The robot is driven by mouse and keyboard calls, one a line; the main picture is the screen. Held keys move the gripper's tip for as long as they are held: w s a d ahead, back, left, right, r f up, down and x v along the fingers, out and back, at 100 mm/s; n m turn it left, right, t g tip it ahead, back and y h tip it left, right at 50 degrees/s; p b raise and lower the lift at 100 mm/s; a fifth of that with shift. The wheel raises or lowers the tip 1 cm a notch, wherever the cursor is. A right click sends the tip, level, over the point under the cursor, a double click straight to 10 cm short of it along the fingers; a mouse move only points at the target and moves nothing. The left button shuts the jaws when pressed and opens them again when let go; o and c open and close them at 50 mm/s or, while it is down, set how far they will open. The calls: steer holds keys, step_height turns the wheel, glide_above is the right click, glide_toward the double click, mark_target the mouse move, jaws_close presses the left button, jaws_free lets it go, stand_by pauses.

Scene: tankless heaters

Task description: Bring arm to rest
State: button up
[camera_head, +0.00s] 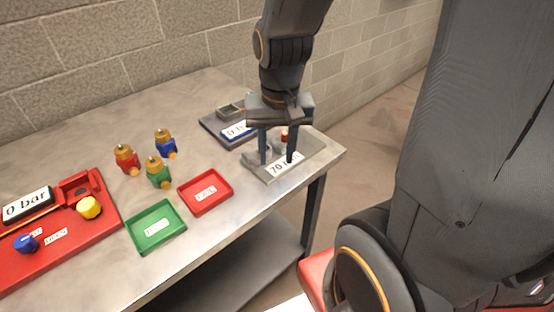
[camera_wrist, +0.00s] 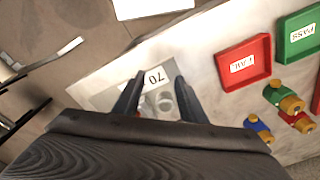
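My gripper (camera_head: 277,160) is over the right end of the metal table, pointing down, with its two fingers apart. In the wrist view my gripper (camera_wrist: 157,85) also shows open, with no object clearly held between the fingers. Below it lies a grey plate (camera_head: 312,152) with a white label reading 70 and more letters partly hidden by a finger. The plate also shows in the wrist view (camera_wrist: 100,97). A small red part (camera_head: 284,134) shows behind the fingers. Whether the fingertips touch the plate is unclear.
Red, blue and green brass-topped valves (camera_head: 159,173) stand mid-table. A red FAIL tray (camera_head: 229,183) and green PASS tray (camera_head: 132,231) lie at the front edge. A red test stand (camera_head: 88,238) is left. A dark grey fixture (camera_head: 210,122) sits beside my gripper. A block wall stands behind.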

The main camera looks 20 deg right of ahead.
steer(key=n, duration=0.1)
steer(key=s+f+n, duration=0.1)
steer(key=n, duration=0.1)
steer(key=shift+s+a+f+n, duration=0.15)
steer(key=shift+s+a+n, duration=0.15)
steer(key=shift+c, duration=0.5)
stand_by(0.6)
